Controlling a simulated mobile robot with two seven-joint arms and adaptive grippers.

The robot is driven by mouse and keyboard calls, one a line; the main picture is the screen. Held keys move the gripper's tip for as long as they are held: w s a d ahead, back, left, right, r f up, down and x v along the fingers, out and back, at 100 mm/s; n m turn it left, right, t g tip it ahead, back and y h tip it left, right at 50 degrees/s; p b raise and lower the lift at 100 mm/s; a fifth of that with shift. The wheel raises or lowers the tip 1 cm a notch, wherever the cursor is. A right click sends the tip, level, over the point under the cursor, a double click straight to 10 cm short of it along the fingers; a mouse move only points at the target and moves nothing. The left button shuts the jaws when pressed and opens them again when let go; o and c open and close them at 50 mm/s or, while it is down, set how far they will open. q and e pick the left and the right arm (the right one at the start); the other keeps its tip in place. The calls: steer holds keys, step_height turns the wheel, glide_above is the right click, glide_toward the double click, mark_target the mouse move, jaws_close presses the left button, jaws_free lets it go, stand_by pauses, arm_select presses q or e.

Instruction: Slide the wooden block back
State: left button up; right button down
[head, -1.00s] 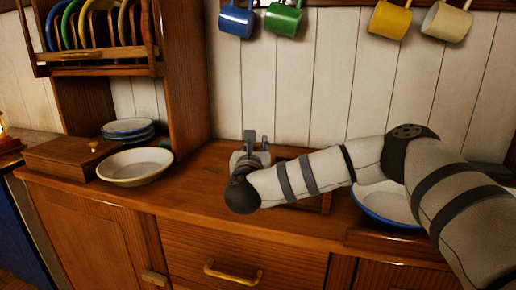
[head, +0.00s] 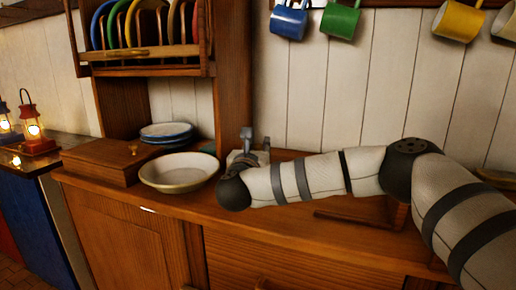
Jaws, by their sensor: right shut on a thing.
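My right gripper (head: 257,148) is low over the wooden counter, beside the right rim of the cream bowl. Its fingers point away from me, toward the panelled wall. It is shut on the wooden block (head: 288,155), of which only a brown strip shows behind my right forearm. The forearm hides the rest of the block and where the fingers touch it. My left gripper is not in view.
The cream bowl (head: 180,172) stands just left of my right gripper. Left of it are a lidded wooden box (head: 103,163) and stacked plates (head: 166,130). A low wooden rail (head: 350,219) lies below my forearm. Mugs hang above, including a blue mug (head: 289,21).

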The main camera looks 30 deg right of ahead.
steer(key=c, duration=1.4)
jaws_free()
steer(key=shift+w+a, duration=0.1)
steer(key=shift+a, duration=0.1)
steer(key=shift+o, duration=0.5)
steer(key=shift+w, duration=0.15)
steer(key=v, duration=1.2)
steer(key=shift+a, duration=0.1)
